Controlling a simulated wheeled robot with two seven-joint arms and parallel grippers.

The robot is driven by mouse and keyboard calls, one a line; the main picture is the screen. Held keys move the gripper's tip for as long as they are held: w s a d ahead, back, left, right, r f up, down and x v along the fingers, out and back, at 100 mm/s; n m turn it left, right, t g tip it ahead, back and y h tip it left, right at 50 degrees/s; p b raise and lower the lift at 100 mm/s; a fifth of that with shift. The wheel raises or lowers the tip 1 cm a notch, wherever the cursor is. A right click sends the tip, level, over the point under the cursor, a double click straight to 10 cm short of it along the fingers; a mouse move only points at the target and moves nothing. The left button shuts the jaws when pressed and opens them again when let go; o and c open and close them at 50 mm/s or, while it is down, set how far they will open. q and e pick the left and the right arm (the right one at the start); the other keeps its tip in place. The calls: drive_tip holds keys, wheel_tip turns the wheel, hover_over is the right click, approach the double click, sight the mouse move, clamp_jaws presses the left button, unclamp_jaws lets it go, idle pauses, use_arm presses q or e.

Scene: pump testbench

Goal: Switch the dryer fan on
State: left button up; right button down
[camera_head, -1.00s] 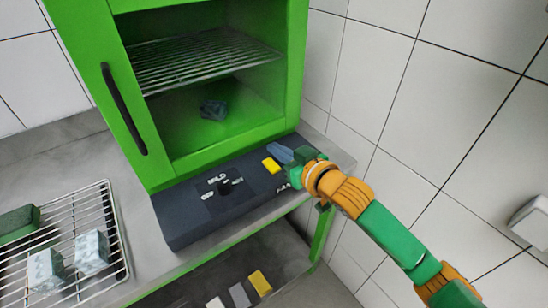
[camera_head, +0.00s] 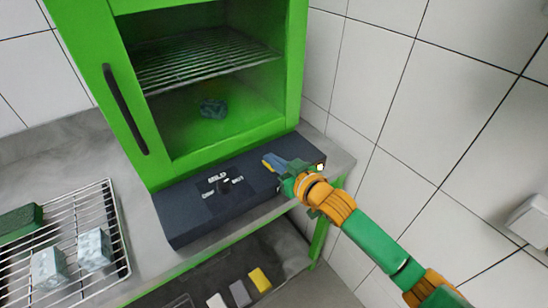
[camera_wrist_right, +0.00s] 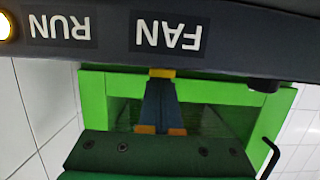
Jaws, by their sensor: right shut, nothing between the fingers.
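The dark control panel (camera_head: 185,222) runs along the front foot of the green dryer (camera_head: 298,70). Its yellow fan switch (camera_head: 265,162) is mostly covered by my right gripper (camera_head: 270,160). In the right wrist view, upside down, the white FAN label (camera_wrist_right: 167,36) is on the panel edge. The yellow switch (camera_wrist_right: 162,72) shows just beyond the shut, empty fingertips (camera_wrist_right: 161,83); I cannot tell whether they touch it. A pale yellow lamp glows beside the RUN label (camera_wrist_right: 59,28) and also shows in the head view (camera_head: 320,167). My left gripper is not in view.
A wire rack (camera_head: 126,262) with a green block and two pale blocks lies on the counter at left. The dryer holds a wire shelf (camera_head: 200,62) and a dark lump (camera_head: 213,108). A tiled wall is close on the right.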

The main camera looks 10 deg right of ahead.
drive_tip(key=r+p, duration=0.3)
drive_tip(key=p, duration=0.1)
drive_tip(key=r+p, duration=0.2)
drive_tip(key=shift+w+r, duration=0.3)
drive_tip(key=shift+w, duration=0.05)
drive_tip(key=shift+s+d+f+b, duration=0.1)
drive_tip(key=shift+s+f+b, duration=0.15)
drive_tip(key=shift+s+b, duration=0.25)
drive_tip(key=shift+s+d+f+b, duration=0.1)
drive_tip(key=shift+s+f+b, duration=0.2)
drive_tip(key=shift+s, duration=0.25)
drive_tip(key=r+v, duration=0.1)
drive_tip(key=v, duration=0.6)
drive_tip(key=shift+s+r+b, duration=0.2)
drive_tip(key=shift+r+b, duration=0.05)
drive_tip(key=shift+b, duration=0.1)
drive_tip(key=shift+d, duration=0.15)
